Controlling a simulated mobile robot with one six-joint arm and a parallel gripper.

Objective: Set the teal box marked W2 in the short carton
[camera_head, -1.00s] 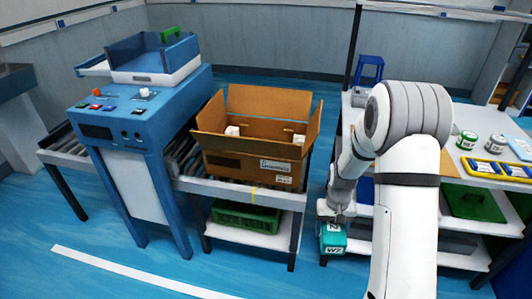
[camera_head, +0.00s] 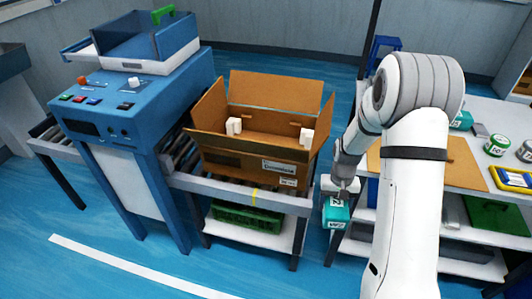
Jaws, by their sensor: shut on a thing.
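The teal box marked W2 (camera_head: 336,218) hangs under my gripper (camera_head: 338,196), which is shut on its top. The box is right of the conveyor and in front of the shelf table, below the height of the carton's rim. The short carton (camera_head: 250,167) is an open brown cardboard box with its flaps spread, standing on the roller conveyor to the left of my gripper. White blocks (camera_head: 234,126) show inside it near the back and right.
A blue machine (camera_head: 130,105) with buttons and a blue tray on top stands left of the carton. A green crate (camera_head: 247,217) sits on the shelf below the conveyor. The table (camera_head: 450,160) at right holds cans and a yellow-framed item.

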